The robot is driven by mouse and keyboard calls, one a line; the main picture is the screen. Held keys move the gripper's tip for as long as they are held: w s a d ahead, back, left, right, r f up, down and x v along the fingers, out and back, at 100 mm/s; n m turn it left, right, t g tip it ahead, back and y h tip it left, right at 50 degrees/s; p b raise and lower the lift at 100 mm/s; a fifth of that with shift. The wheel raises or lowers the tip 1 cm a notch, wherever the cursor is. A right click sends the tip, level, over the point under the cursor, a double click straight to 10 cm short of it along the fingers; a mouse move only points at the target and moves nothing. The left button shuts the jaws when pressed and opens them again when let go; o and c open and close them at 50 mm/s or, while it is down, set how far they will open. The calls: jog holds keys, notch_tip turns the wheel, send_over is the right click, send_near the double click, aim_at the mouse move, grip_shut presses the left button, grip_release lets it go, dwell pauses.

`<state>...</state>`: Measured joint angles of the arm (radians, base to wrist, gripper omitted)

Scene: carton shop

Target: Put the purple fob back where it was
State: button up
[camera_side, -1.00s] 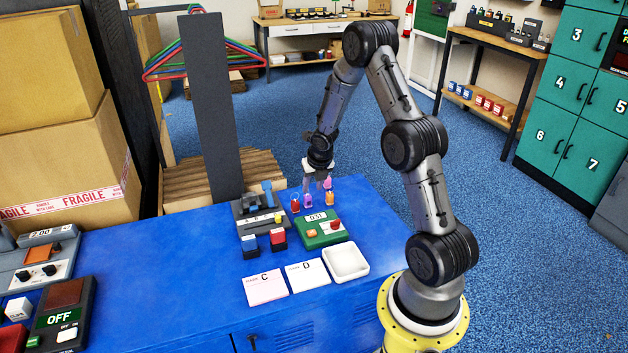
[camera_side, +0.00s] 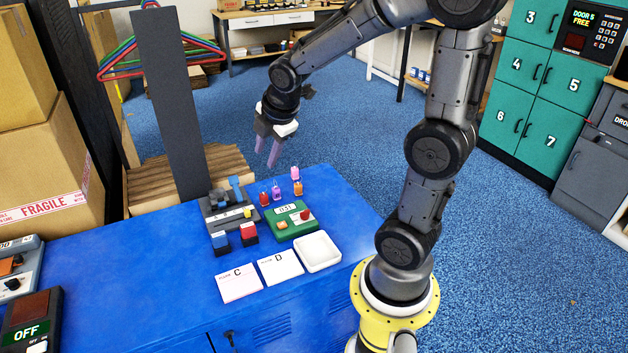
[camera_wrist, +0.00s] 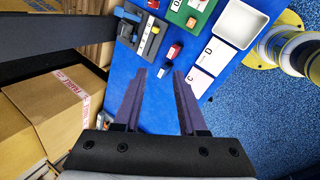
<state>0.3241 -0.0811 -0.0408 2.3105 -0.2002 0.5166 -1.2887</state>
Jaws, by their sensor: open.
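The purple fob (camera_side: 278,192) stands at the back of the blue bench top, between a red fob (camera_side: 264,199) and an orange fob (camera_side: 298,190). A pink fob (camera_side: 295,174) stands just behind the orange one. What the fobs rest on is too small to make out. My gripper (camera_side: 266,158) is open and empty, above and behind the fobs, with fingers pointing down. I do not make out the fobs in that view.
A green device (camera_side: 292,221) reading 0.51 stands in front of the fobs. A grey fixture (camera_side: 228,215) is to its left, with blue and red blocks before it. Cards C and D (camera_side: 279,266) and a white tray (camera_side: 318,252) lie nearer. A tall dark post (camera_side: 185,110) rises behind.

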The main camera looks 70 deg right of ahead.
jog(key=s+a+r+m+t+y, duration=0.1)
jog(key=s+a+r+m, duration=0.3)
jog(key=s+a+m, duration=0.8)
jog(key=s+y, duration=0.1)
jog(key=s, duration=0.2)
jog(key=shift+a+r+m+y, duration=0.15)
jog(key=shift+a+m+y, duration=0.25)
